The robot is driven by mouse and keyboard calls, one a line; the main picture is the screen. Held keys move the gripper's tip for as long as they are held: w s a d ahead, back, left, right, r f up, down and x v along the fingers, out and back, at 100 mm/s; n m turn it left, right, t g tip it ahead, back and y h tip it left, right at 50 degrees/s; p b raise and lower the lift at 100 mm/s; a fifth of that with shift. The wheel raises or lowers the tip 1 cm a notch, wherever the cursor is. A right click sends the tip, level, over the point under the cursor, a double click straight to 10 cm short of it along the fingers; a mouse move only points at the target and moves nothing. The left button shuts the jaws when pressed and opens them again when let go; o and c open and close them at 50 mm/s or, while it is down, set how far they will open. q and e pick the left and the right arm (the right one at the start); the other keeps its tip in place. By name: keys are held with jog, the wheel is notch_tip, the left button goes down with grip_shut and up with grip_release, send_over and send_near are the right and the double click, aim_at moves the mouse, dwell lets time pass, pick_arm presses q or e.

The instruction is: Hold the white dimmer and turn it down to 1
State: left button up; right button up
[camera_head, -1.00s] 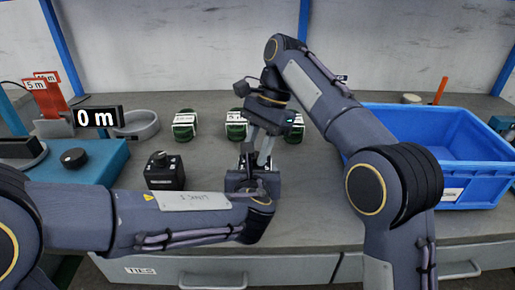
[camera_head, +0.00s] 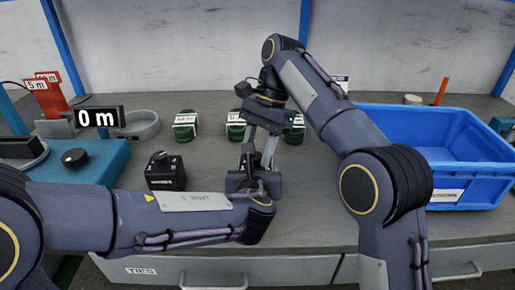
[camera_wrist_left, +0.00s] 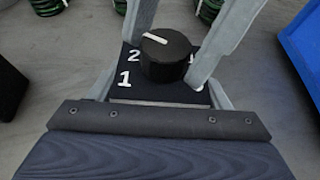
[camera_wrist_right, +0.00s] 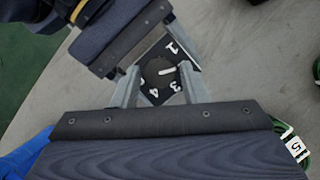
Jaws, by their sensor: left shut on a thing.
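The dimmer is a dark block (camera_wrist_left: 121,90) with white numerals and a round black knob (camera_wrist_left: 168,54) with a white pointer. The left wrist view shows a 1 and a 2; the pointer lies at the far left of the knob. No white casing shows. My left gripper (camera_head: 252,184) is shut on the dimmer's body, low over the table; its fingers (camera_wrist_left: 163,96) flank the block. My right gripper (camera_head: 258,160) comes down from above, its fingers apart around the knob. In the right wrist view (camera_wrist_right: 160,98) the fingers flank the knob; contact is unclear.
A second black knob box (camera_head: 165,172) stands left of the held dimmer. Green cable coils (camera_head: 185,126) lie behind. A blue crate (camera_head: 440,165) stands at right. A teal bench unit (camera_head: 92,170) with a "0 m" display (camera_head: 99,116) and a grey dish (camera_head: 140,125) are at left.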

dwell(0.4)
jog(key=m, duration=0.1)
jog(key=m+t+y, duration=0.1)
jog(key=m, duration=0.2)
jog(key=shift+s+d+r+m+t, duration=0.1)
jog(key=shift+s+d+m+t, duration=0.05)
jog(key=shift+s+m+t, duration=0.2)
jog(key=m+t, duration=0.1)
jog(key=m, duration=0.2)
jog(key=m+t, duration=0.1)
jog(key=m, duration=0.2)
jog(key=shift+s+y, duration=0.15)
jog(key=shift+y, duration=0.25)
jog(key=v, duration=1.2)
jog(key=s+d+f+n+t+y, duration=0.1)
jog(key=s+d+f+n, duration=0.1)
jog(key=d, duration=0.4)
jog(key=s+d+f+n+t+y, duration=0.1)
jog(key=s+d+f+n, duration=0.15)
jog(key=d, duration=0.35)
jog(key=s+d+f+n+t+h, duration=0.1)
jog(key=s+d+f+n, duration=0.3)
jog(key=s+f+n, duration=0.5)
jog(key=shift+s+f+t, duration=0.75)
jog(key=shift+s+f, duration=1.3)
jog(key=shift+s, duration=1.5)
